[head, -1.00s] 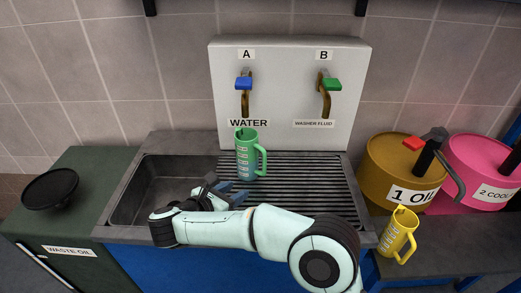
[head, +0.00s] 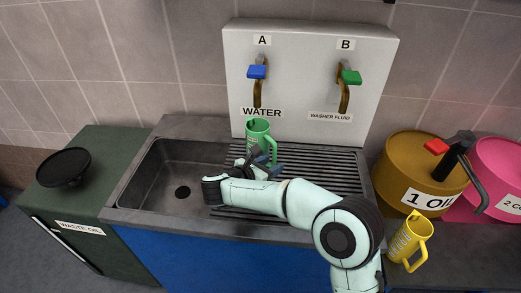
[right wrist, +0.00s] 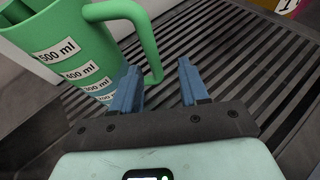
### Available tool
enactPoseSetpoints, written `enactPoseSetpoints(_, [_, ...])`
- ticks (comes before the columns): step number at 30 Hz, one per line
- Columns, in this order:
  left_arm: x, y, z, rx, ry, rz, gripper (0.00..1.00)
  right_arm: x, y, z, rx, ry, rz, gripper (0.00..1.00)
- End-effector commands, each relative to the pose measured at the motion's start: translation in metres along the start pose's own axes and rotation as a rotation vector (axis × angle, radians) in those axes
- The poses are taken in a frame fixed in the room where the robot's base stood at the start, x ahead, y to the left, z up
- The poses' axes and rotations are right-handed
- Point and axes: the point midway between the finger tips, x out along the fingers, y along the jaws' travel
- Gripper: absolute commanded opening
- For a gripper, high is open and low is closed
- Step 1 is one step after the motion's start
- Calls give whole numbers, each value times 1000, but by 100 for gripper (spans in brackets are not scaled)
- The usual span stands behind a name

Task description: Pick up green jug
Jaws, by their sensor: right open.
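The green jug (head: 257,131) stands upright on the ribbed drainboard, under the water tap. Its handle is on its right side in the head view. In the right wrist view the jug (right wrist: 75,45) fills the upper left, with volume labels on its side and its handle curving toward the fingers. My right gripper (head: 270,168) is just in front of the jug, and its arm hides the jug's lower part. In the right wrist view the gripper's blue fingers (right wrist: 158,85) are apart and empty, with the left finger close to the handle. My left gripper is not in view.
The sink basin (head: 160,185) lies left of the ribbed drainboard (head: 335,180). Behind is a panel with a blue-handled tap (head: 257,72) and a green-handled tap (head: 350,77). A yellow jug (head: 408,240) and an oil drum (head: 405,165) are at right.

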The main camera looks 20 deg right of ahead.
Motion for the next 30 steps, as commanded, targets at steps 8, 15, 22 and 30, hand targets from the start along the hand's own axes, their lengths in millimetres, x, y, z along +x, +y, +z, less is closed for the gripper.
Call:
enactPoseSetpoints(8, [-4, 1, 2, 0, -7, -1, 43, 36, 4, -2, 0, -1, -4, 44])
enactPoseSetpoints(15, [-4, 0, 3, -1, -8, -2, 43, 53, 5, -3, 0, 0, 0, 44])
enactPoseSetpoints(22, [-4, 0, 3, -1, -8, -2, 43, 52, 5, -3, 0, 0, 0, 25])
enactPoseSetpoints(30, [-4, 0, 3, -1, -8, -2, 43, 52, 5, -2, 3, -2, 1, 0])
